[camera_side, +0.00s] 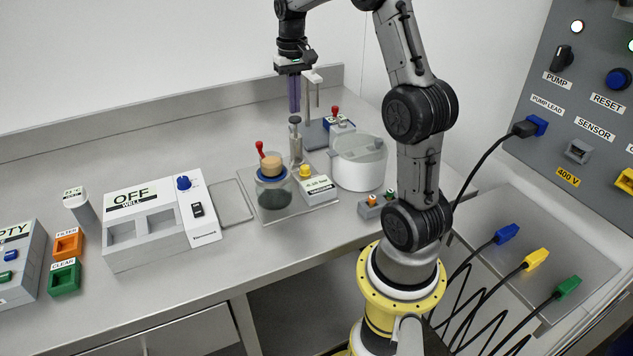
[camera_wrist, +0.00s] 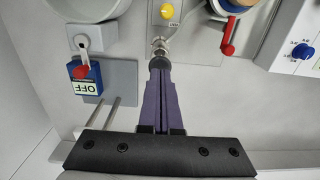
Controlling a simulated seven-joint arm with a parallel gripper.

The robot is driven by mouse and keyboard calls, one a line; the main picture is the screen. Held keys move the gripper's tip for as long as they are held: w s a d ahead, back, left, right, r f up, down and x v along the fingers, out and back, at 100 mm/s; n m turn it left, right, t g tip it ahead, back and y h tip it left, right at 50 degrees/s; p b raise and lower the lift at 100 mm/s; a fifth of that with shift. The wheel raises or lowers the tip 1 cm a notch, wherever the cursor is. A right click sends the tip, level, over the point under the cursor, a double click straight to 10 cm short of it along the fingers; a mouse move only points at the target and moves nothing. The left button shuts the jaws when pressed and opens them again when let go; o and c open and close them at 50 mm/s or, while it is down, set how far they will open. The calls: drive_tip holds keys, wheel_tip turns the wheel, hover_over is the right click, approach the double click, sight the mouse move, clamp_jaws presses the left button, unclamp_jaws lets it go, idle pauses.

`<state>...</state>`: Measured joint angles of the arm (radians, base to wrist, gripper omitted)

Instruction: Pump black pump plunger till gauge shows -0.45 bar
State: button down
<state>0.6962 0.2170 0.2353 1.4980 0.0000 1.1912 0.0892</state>
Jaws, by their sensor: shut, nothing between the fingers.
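The pump (camera_side: 296,147) is a silver upright cylinder with a black plunger cap (camera_side: 295,120) on top. My gripper (camera_side: 295,110), with purple fingers, points straight down just above the cap. Its fingers are together and hold nothing. Whether the tips touch the cap I cannot tell. In the wrist view the gripper (camera_wrist: 159,64) hides the cap, and a bit of the silver pump (camera_wrist: 160,45) shows past the tips. The gauge (camera_side: 319,188) is a pale box with a yellow button, in front of the pump; its small display seems to read about -0.10 bar.
A glass jar (camera_side: 274,196) with a tan and blue lid and red-handled valve stands left of the gauge. A white round vessel (camera_side: 359,162) is at the right. A stand (camera_side: 314,128) and a blue OFF switch box (camera_wrist: 86,80) are close to my fingers.

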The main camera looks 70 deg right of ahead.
sight(295, 118)
drive_tip(key=shift+f, duration=0.15)
idle(0.5)
drive_tip(key=shift+f, duration=2.45)
drive_tip(key=shift+r, duration=2.6)
drive_tip(key=shift+f, duration=2.65)
drive_tip(key=shift+r, duration=2.65)
drive_tip(key=shift+f, duration=0.1)
